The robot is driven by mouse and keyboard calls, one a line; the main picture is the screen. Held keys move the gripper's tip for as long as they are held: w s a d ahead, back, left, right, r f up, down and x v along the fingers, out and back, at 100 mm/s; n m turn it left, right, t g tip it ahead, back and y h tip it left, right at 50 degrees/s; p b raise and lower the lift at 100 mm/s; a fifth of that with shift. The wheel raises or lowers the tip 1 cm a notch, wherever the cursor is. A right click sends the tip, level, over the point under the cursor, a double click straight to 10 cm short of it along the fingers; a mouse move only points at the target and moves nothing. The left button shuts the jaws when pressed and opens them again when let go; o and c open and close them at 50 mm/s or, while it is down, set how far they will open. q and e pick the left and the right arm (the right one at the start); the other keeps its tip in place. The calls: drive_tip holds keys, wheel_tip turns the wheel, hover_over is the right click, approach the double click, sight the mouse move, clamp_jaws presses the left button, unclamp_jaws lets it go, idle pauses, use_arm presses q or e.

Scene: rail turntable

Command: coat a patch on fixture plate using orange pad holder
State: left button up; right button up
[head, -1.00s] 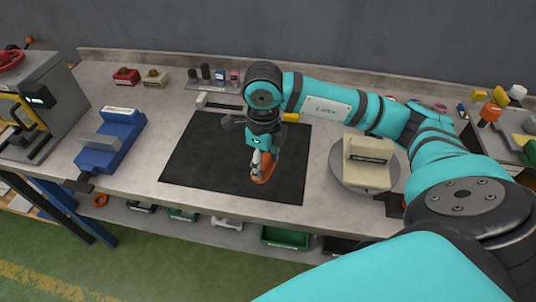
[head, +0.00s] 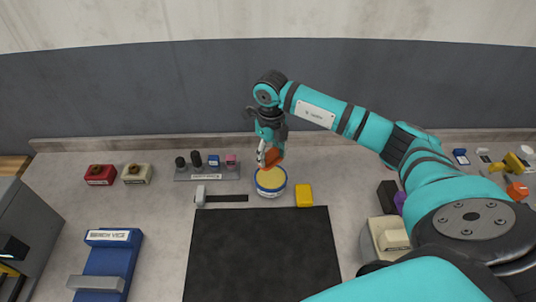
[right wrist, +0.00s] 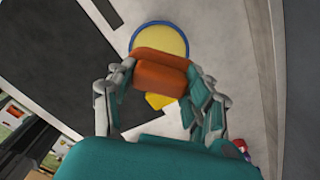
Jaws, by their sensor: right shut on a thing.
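My right gripper (head: 266,153) is shut on the orange pad holder (head: 273,157). The holder also shows between the fingers in the right wrist view (right wrist: 160,72). It is at the far side of a round, blue-rimmed tin with a pale yellow top (head: 271,184), which also shows in the right wrist view (right wrist: 166,36). I cannot tell whether the holder touches the yellow surface. A cream block (head: 393,238), perhaps the fixture plate, stands at right, partly hidden by my right arm. My left gripper is not in view.
A black mat (head: 262,255) covers the front middle of the bench. A yellow block (head: 304,195) sits right of the tin. A blue bench vice (head: 105,260) is at left. A grey rack (head: 207,174) with small items stands behind.

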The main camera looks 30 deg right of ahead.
sight(271, 177)
drive_tip(key=shift+s+f+b, duration=0.3)
drive_tip(key=shift+f+b, duration=0.05)
drive_tip(key=shift+f, duration=0.25)
drive_tip(key=f+b, duration=0.1)
drive_tip(key=f, duration=0.1)
drive_tip(key=f+b, duration=0.1)
drive_tip(key=shift+w+f, duration=0.2)
drive_tip(key=shift+f, duration=0.15)
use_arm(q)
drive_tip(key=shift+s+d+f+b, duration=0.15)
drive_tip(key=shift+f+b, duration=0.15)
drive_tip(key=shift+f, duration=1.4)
use_arm(e)
drive_tip(key=shift+f, duration=0.4)
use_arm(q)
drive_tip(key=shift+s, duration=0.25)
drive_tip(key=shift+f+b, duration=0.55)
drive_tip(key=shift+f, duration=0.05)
use_arm(e)
drive_tip(key=shift+s+f, duration=0.15)
drive_tip(key=shift+f, duration=0.45)
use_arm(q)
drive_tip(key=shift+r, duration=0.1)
use_arm(e)
drive_tip(key=shift+r, duration=0.1)
